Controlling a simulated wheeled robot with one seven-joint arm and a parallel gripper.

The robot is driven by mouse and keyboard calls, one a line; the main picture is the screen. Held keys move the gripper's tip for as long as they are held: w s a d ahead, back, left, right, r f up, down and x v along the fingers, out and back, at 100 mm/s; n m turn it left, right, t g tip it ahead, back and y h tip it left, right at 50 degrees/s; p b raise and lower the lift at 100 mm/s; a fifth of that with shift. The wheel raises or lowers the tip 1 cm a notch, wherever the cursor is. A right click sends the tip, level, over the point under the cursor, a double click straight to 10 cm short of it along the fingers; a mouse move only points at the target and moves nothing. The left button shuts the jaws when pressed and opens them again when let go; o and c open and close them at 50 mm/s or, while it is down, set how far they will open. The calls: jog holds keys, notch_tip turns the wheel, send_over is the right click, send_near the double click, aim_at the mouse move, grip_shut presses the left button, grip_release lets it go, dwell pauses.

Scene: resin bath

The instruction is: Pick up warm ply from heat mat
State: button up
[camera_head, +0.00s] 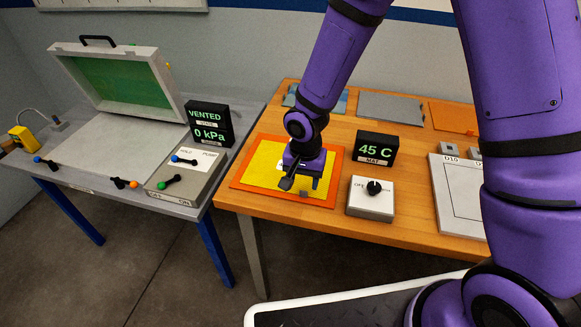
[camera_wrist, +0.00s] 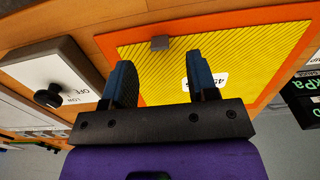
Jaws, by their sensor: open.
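The ply is a yellow sheet with dark diagonal lines (camera_head: 258,170), lying flat on the orange heat mat (camera_head: 238,184). In the wrist view the ply (camera_wrist: 240,50) carries a small grey tab (camera_wrist: 160,43) near its edge and a white label partly hidden by a finger. My gripper (camera_head: 301,187) is over the front right part of the ply, pointing down. In the wrist view my gripper (camera_wrist: 160,72) is open and empty, with the tab lying between the lines of its two fingers. I cannot tell the exact height above the ply.
A display reading 45 C (camera_head: 377,149) and a white box with a black knob (camera_head: 371,198) stand right of the mat. The left table holds an open green-lined case (camera_head: 118,80) and a VENTED, 0 kPa display (camera_head: 209,124).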

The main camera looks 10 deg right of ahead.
aim_at(304, 189)
jog(key=shift+w+d+f, duration=0.1)
jog(key=shift+f, duration=1.15)
jog(key=shift+w+f, duration=0.1)
jog(key=shift+f, duration=1.1)
grip_shut()
jog(key=shift+r, duration=0.1)
